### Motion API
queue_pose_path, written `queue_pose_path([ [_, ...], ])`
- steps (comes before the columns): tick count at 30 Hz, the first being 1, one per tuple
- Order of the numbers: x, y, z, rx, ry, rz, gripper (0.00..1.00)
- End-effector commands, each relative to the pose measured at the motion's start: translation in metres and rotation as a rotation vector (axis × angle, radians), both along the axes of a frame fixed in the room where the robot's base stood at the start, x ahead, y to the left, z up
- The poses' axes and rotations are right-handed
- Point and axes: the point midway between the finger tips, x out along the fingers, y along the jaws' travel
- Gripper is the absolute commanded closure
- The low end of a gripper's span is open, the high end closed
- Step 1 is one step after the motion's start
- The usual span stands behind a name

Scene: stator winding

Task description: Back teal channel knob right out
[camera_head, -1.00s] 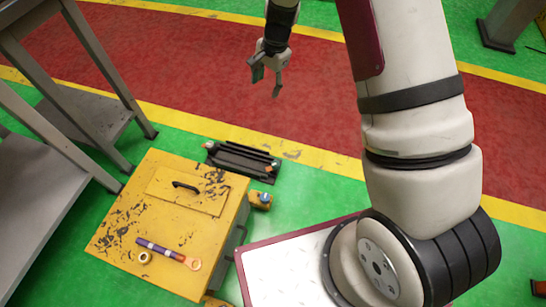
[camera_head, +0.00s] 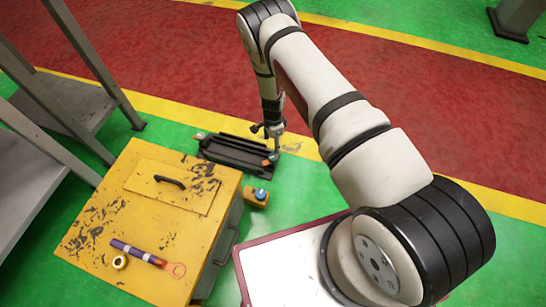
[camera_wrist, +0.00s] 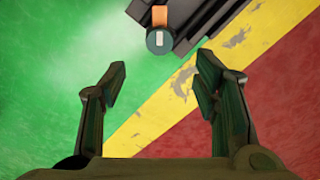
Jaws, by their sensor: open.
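A black channel block (camera_head: 225,152) lies on the floor beyond the yellow cabinet. At its right end is a small knob (camera_head: 270,161) with an orange part. In the wrist view this knob (camera_wrist: 160,42) has a dark teal-grey round cap with a pale mark, and an orange part behind it. My gripper (camera_head: 274,142) is at the block's right end, pointing down. In the wrist view my gripper (camera_wrist: 163,78) is open, its fingers apart and empty, with the knob ahead of and between them. Contact cannot be told.
The yellow cabinet (camera_head: 112,197) carries a purple-handled tool (camera_head: 138,253) and a small ring (camera_head: 120,262). A small yellow part with a blue knob (camera_head: 257,195) is beside it. Grey metal tables stand at left. The red floor lane is clear.

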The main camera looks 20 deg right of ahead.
Motion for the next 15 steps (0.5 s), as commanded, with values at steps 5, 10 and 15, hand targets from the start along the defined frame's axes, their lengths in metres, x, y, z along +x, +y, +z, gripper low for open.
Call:
queue_pose_path([
  [5,-0.001,0.000,-0.041,0.000,0.002,0.001,0.44],
  [10,-0.001,0.000,-0.073,0.000,0.001,0.001,0.44],
  [15,-0.001,0.000,-0.097,0.000,0.001,0.002,0.44],
])
